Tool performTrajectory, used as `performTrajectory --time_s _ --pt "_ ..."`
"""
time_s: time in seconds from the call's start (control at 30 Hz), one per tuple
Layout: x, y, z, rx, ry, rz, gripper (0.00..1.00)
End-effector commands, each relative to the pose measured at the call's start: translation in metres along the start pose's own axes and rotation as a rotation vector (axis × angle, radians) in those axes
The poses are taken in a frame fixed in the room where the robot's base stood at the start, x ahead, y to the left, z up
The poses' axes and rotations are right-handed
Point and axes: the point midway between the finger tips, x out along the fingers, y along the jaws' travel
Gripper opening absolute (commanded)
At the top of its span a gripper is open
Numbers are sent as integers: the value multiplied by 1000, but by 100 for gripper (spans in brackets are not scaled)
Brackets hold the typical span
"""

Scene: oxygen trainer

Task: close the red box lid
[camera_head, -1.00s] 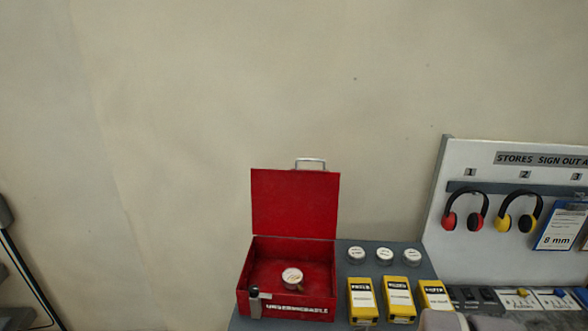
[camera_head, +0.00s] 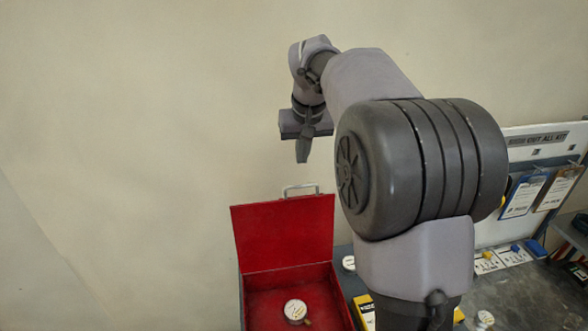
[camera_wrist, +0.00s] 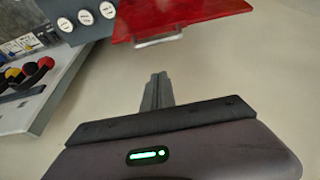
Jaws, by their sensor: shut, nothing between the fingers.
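The red box (camera_head: 258,302) stands on the bench with its lid (camera_head: 284,234) open and raised upright at the back. A metal handle (camera_head: 301,190) is on the lid's top edge. A round gauge (camera_head: 295,310) lies inside the box. My gripper (camera_head: 303,157) is shut and empty, above the lid and apart from it. In the wrist view, my gripper (camera_wrist: 157,82) points toward the lid (camera_wrist: 170,15) and its handle (camera_wrist: 158,41), with a gap between. The box's front is cut off below the head view.
Round gauges (camera_wrist: 85,16) lie on the bench beside the box. Yellow devices (camera_head: 365,308) are partly hidden behind my arm. A sign-out board (camera_head: 540,150) with clipboards stands at the right. The wall behind and left of the box is clear.

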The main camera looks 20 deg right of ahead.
Motion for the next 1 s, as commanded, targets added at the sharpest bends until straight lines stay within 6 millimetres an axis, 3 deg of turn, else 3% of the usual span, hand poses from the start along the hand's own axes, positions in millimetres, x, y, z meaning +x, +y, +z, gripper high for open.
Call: performTrajectory --time_s 0.23,0.53,1.0 --pt "54 0 1 0 -3 0 0" --pt "41 -1 35 1 0 -1 0" --pt "42 -1 38 1 9 -1 0"
